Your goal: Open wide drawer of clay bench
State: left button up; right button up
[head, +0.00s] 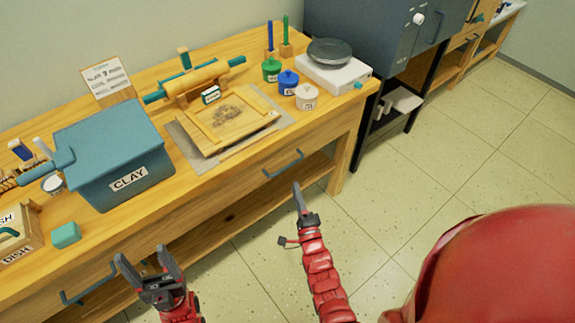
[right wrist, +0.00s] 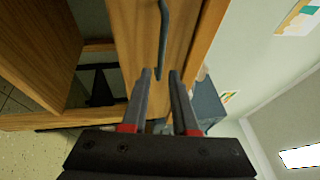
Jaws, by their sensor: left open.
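The clay bench (head: 215,185) is a long wooden bench along the wall. A wide front with a grey-blue bar handle (head: 283,163) sits near its right end and looks closed. My right gripper (head: 298,187) is just in front of and below that handle, seen edge-on. In the right wrist view, the right gripper (right wrist: 160,75) is open and empty, and the handle (right wrist: 163,40) lies ahead, in line with the gap between the fingers. A second handle (head: 88,285) is at the bench's lower left. My left gripper (head: 143,262) is open and empty to the right of it.
On the bench top stand a teal CLAY bin (head: 115,150), a board (head: 228,115), a rolling pin (head: 195,78), small jars (head: 288,82) and a scale (head: 335,75). A lower shelf (head: 235,215) runs under the bench. The tiled floor (head: 440,150) to the right is clear.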

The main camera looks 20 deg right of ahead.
aim_at(288, 166)
jog(key=w, duration=0.3)
jog(key=w+r, duration=0.1)
jog(key=w, duration=0.5)
jog(key=shift+w+d+r, duration=0.25)
jog(key=shift+d+r, duration=0.05)
jog(key=shift+r, duration=0.1)
jog(key=shift+c, duration=0.3)
grip_shut()
dwell(0.5)
